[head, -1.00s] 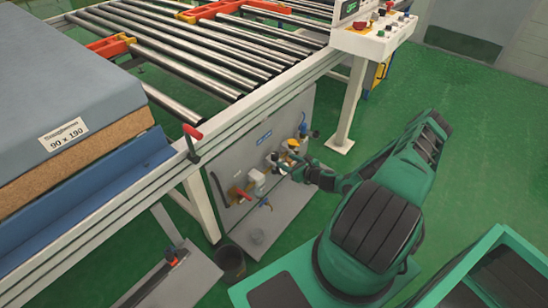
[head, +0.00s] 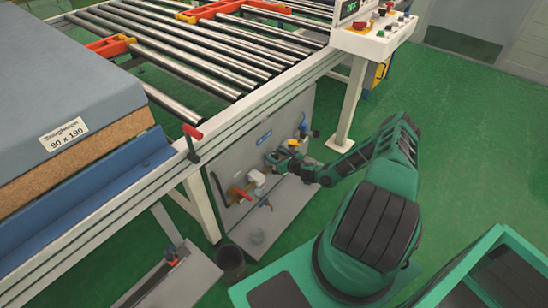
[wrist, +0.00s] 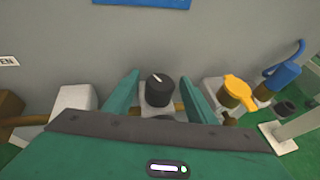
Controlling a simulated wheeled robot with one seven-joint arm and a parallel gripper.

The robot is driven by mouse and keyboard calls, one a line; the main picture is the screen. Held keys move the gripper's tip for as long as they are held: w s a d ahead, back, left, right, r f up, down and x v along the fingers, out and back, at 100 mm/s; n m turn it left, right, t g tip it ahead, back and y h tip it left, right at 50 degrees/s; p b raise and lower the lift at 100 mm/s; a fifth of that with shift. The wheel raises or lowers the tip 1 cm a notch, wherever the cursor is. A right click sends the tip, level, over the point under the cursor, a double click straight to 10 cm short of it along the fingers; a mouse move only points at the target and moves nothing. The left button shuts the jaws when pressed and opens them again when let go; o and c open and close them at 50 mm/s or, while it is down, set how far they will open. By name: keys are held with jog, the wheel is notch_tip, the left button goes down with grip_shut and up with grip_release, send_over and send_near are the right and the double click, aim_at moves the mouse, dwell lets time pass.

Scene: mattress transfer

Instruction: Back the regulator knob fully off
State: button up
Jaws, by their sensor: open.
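The regulator knob (wrist: 160,90) is a black round knob with a white line on top, on a pale body at the grey panel. In the wrist view it sits between the two green fingers of my gripper (wrist: 155,92). The fingers are apart, with a visible gap on each side of the knob. In the head view my gripper (head: 276,160) is at the panel under the roller table and hides the knob.
A yellow handle (wrist: 239,92) and a blue fitting (wrist: 283,76) are right of the knob; a white block (wrist: 73,101) is left. A red lever (head: 243,193) is lower on the grey panel (head: 290,118). A dark bin (head: 231,262) stands on the floor.

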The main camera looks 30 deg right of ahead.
jog(key=c, duration=1)
jog(key=shift+a, duration=0.25)
jog(key=shift+c, duration=0.2)
jog(key=shift+d, duration=0.15)
jog(key=shift+d+n+y, duration=0.1)
jog(key=shift+n+y, duration=0.2)
jog(key=shift+n+g+y, duration=0.3)
jog(key=shift+n+y, duration=0.5)
jog(key=shift+y, duration=0.1)
jog(key=n+g+y, duration=0.1)
jog(key=n+y, duration=0.1)
jog(key=n+g+y, duration=0.2)
jog(key=n+y, duration=0.1)
jog(key=shift+y, duration=0.3)
jog(key=shift+n, duration=0.4)
